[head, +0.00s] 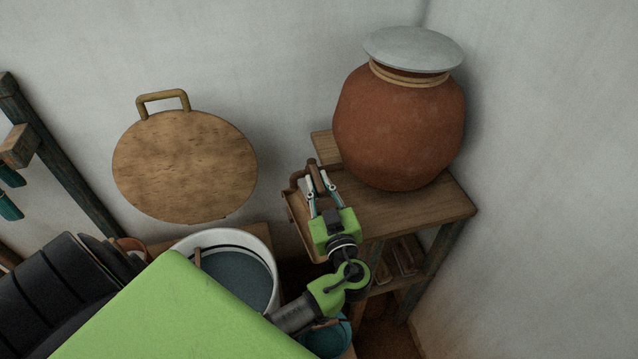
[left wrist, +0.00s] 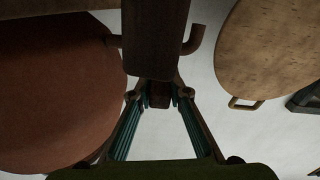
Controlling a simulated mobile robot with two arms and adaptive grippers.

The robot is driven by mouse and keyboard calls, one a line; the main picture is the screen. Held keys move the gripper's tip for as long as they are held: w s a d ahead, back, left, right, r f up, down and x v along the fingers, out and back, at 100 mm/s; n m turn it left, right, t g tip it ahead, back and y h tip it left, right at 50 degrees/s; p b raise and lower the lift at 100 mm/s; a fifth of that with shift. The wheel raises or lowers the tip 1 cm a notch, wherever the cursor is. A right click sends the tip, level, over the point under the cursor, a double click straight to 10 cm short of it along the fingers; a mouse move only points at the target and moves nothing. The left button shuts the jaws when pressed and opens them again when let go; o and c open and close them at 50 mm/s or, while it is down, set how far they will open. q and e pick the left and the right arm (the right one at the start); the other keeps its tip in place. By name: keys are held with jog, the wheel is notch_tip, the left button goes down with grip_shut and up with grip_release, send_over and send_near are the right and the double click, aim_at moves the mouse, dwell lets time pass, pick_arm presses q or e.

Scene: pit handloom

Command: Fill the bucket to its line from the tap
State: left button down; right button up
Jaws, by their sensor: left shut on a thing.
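My left gripper (head: 318,188) is at the left edge of the wooden stand, beside the clay pot. It is shut on a brown handle-like piece (head: 313,173). In the left wrist view this piece (left wrist: 158,94) shows dark between the fingertips; whether it is the tap's handle I cannot tell. A round white-rimmed vessel (head: 262,245) at lower centre has a flat grey-blue surface inside. A teal vessel (head: 328,342) is partly hidden under my left arm. My right gripper is out of view.
The clay pot (head: 398,130) with a grey lid (head: 413,49) stands on the wooden stand (head: 430,205) in the corner. A round wooden lid (head: 185,168) is against the wall. A dark loom post (head: 62,155) is at left. My green body hides the lower middle.

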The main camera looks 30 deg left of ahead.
aim_at(309, 171)
pick_arm(q)
jog(key=shift+s+a+f+b, duration=0.15)
jog(key=shift+f+b, duration=0.05)
jog(key=shift+b, duration=0.1)
jog(key=m+t+h+b, duration=0.1)
jog(key=s+a+m+t+h+b, duration=0.1)
jog(key=h+b, duration=0.1)
jog(key=m+t+h+b, duration=0.2)
jog(key=shift+s+a+f, duration=0.1)
jog(key=shift+s+a, duration=0.15)
jog(key=shift+a, duration=0.15)
jog(key=shift+a+m+t+h+b, duration=0.3)
jog(key=shift+m+h+b, duration=0.2)
jog(key=shift+h+b, duration=0.15)
jog(key=shift+r+h, duration=0.25)
jog(key=shift+r, duration=0.05)
jog(key=c, duration=1.9)
grip_release()
